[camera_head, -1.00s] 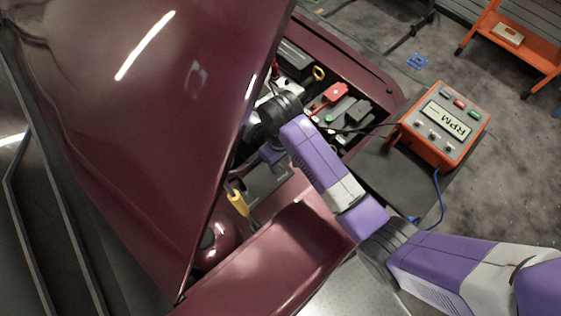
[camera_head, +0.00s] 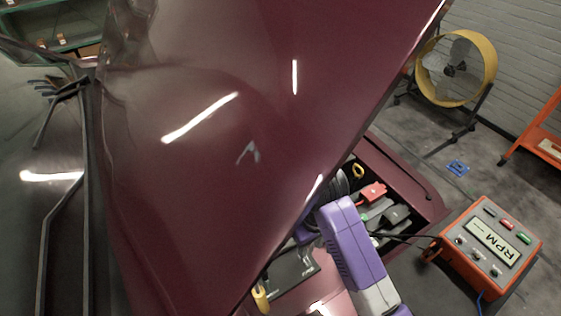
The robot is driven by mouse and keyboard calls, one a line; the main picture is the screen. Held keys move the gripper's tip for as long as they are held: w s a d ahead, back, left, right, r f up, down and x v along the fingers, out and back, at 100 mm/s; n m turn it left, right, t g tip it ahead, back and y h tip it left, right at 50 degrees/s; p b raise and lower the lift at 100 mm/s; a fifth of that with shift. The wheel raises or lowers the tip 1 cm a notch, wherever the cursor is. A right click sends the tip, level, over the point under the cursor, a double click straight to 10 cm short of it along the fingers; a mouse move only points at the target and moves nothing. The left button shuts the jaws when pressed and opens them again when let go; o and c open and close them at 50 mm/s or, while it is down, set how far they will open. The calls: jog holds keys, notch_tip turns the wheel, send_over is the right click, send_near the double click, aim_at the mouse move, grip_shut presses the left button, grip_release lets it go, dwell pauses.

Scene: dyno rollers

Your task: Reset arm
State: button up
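My arm (camera_head: 352,248), purple and grey, reaches up from the bottom of the head view into the open engine bay of a dark red car. Its far end goes behind the edge of the raised hood (camera_head: 230,130). My gripper is hidden there, so its fingers and anything in them cannot be seen. The engine bay (camera_head: 400,240) shows to the right of the arm, with a red-capped part (camera_head: 373,192) and a yellow ring handle (camera_head: 358,171).
An orange RPM box (camera_head: 488,245) stands at the right, with a dark cable running to the bay. A yellow drum fan (camera_head: 456,68) stands behind on the floor. A blue item (camera_head: 457,168) lies on open floor. An orange frame (camera_head: 540,135) is at the right edge.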

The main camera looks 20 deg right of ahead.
jog(key=shift+w, duration=0.1)
jog(key=w+a+r+m+t+y, duration=0.1)
jog(key=w+a+r+m+t, duration=0.15)
jog(key=w+r+t, duration=0.55)
jog(key=s+d+r+t+b, duration=0.1)
jog(key=s+r+t, duration=0.1)
jog(key=s, duration=1.6)
jog(key=s+d+r+t+h+b, duration=0.1)
jog(key=s+t, duration=0.3)
jog(key=s, duration=1.4)
jog(key=shift+d+r+t+b, duration=0.3)
jog(key=shift+r+t+b, duration=0.1)
jog(key=shift+r+b, duration=0.35)
jog(key=shift+c, duration=0.3)
